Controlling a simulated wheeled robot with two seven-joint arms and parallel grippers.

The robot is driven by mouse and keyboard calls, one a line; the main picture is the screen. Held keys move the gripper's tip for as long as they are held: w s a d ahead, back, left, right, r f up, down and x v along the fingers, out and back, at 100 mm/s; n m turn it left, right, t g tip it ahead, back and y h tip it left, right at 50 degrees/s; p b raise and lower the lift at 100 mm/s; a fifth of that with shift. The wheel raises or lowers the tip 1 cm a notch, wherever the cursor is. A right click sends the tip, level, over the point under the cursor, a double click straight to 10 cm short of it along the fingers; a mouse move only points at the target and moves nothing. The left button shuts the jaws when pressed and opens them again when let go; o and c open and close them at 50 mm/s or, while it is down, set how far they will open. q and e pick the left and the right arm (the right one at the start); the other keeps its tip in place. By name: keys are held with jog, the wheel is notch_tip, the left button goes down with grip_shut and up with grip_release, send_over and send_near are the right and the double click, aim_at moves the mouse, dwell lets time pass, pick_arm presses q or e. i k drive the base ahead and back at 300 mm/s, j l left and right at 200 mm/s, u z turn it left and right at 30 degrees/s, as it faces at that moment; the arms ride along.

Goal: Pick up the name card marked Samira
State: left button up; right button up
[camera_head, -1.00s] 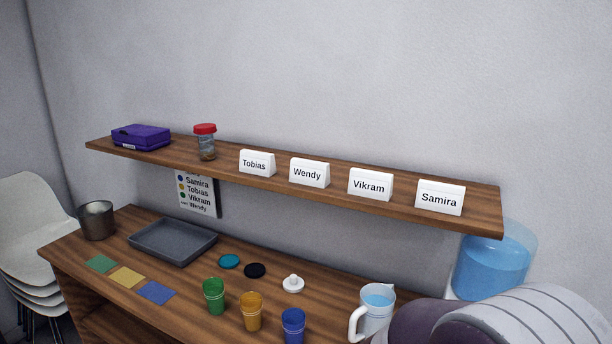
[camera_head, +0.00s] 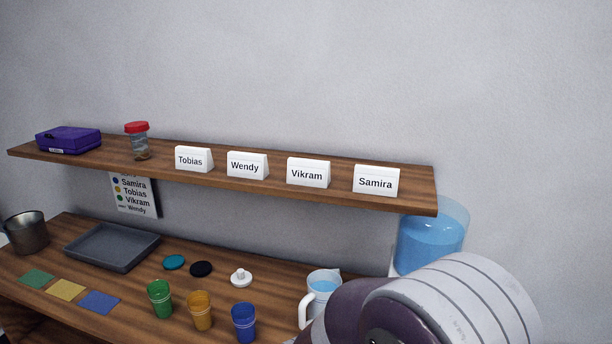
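The name card marked Samira (camera_head: 376,181) is a white folded card standing upright at the right end of the wooden wall shelf (camera_head: 400,205). It is the rightmost in a row of cards, right of the Vikram card (camera_head: 308,173), the Wendy card (camera_head: 247,165) and the Tobias card (camera_head: 193,159). Part of my arm, grey and purple, fills the lower right, below the Samira card and apart from it. Neither of my grippers' fingertips shows.
A blue water container (camera_head: 430,243) stands below the shelf's right end. A pitcher (camera_head: 321,290), partly hidden by my arm, stands on the lower table with several cups, such as the blue cup (camera_head: 244,322). A red-lidded jar (camera_head: 138,141) and a purple case (camera_head: 68,140) occupy the shelf's left.

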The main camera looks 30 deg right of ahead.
aim_at(384, 182)
jog(key=z, duration=1.4)
